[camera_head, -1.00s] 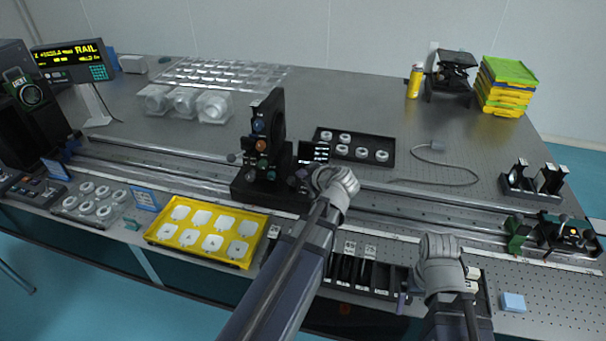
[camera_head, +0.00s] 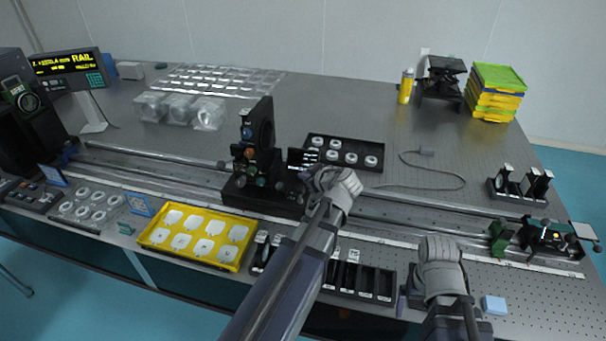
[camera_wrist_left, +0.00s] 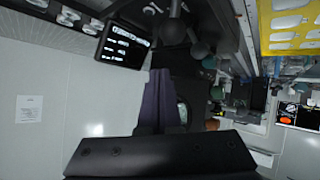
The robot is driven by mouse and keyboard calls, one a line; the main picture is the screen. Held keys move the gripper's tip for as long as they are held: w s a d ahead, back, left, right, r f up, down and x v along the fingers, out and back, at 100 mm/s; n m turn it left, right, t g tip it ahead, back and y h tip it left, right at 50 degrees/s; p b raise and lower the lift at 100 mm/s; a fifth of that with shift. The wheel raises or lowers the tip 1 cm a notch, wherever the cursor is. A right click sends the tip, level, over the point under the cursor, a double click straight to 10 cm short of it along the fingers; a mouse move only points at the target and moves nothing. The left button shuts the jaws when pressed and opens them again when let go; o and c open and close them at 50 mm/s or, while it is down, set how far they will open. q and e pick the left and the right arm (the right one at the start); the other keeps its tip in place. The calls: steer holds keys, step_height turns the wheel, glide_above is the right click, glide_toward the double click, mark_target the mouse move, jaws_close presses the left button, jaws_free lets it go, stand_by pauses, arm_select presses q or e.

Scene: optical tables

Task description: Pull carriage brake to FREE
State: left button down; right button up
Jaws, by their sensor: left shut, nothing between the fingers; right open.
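The black carriage (camera_head: 253,150) stands upright on the long rail in the head view, with several coloured knobs on its face and a small dark display with white text (camera_head: 302,159) at its right. The display also shows in the left wrist view (camera_wrist_left: 124,47). I cannot pick out the brake lever or its setting. My left gripper (camera_head: 309,174) is shut and empty, just right of the carriage by the display. Its dark fingers (camera_wrist_left: 160,100) lie together in the wrist view; contact cannot be told. My right gripper (camera_head: 408,290) is open at the front edge, its fingers mostly hidden.
A yellow tray (camera_head: 155,238) of white pieces lies in front of the carriage. A black tray of white rings (camera_head: 375,148) lies behind my left gripper. A slotted black rack (camera_head: 365,282) sits between my arms. A green-and-black unit (camera_head: 545,238) stands at the rail's right end.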

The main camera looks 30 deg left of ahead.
arm_select(q)
steer(key=s+f+p+v, duration=0.1)
steer(key=p+v, duration=0.1)
steer(key=v, duration=0.6)
steer(key=shift+p, duration=0.35)
arm_select(e)
steer(key=shift+r, duration=1.5)
arm_select(q)
steer(key=shift+d, duration=0.15)
